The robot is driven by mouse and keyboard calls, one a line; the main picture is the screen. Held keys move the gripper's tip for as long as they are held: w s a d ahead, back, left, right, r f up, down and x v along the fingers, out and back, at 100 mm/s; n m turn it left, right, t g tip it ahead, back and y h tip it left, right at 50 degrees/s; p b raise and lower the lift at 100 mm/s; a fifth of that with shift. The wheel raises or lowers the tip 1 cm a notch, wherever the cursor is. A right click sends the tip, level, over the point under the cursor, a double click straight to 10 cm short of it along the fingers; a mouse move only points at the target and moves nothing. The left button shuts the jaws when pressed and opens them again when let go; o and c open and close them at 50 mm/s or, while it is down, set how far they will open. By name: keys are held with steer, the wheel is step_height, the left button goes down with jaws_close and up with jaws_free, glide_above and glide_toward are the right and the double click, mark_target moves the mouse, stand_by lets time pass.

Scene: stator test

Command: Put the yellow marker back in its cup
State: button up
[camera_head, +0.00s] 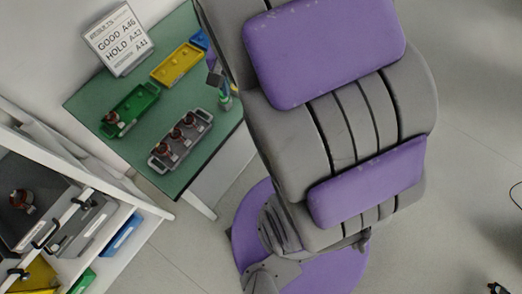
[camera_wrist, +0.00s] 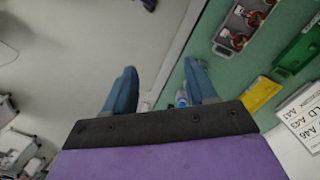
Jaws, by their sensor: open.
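My gripper (camera_wrist: 160,68) shows in the wrist view with its two blue fingers spread apart and nothing held between them. The right finger overlaps the green table's edge; the left finger is over the floor. A small blue and white item (camera_wrist: 181,98) shows beside the right finger, partly hidden; I cannot tell if it is the cup or a marker. In the head view, a small upright greenish item (camera_head: 225,100) stands at the table's right edge, possibly the cup with markers. I cannot make out the yellow marker in either view.
The green table (camera_head: 100,98) holds a sign (camera_head: 118,40), a yellow tray (camera_head: 176,66), a green tray (camera_head: 131,110) and a grey tray (camera_head: 158,155) with several copper-coloured parts. A white shelf unit (camera_head: 140,205) with bins stands at lower left. Open floor (camera_head: 470,150) lies at right.

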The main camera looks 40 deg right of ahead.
steer(key=s+a+n, duration=0.2)
steer(key=s+n, duration=0.2)
steer(key=s, duration=0.5)
steer(key=s+a+n, duration=0.3)
steer(key=s, duration=0.5)
steer(key=shift+s+a+r+n+g, duration=0.2)
steer(key=shift+s+a+n+g, duration=0.15)
steer(key=shift+n+g, duration=0.05)
steer(key=shift+c, duration=0.2)
steer(key=shift+c, duration=0.8)
steer(key=shift+a, duration=0.15)
steer(key=shift+c, duration=0.3)
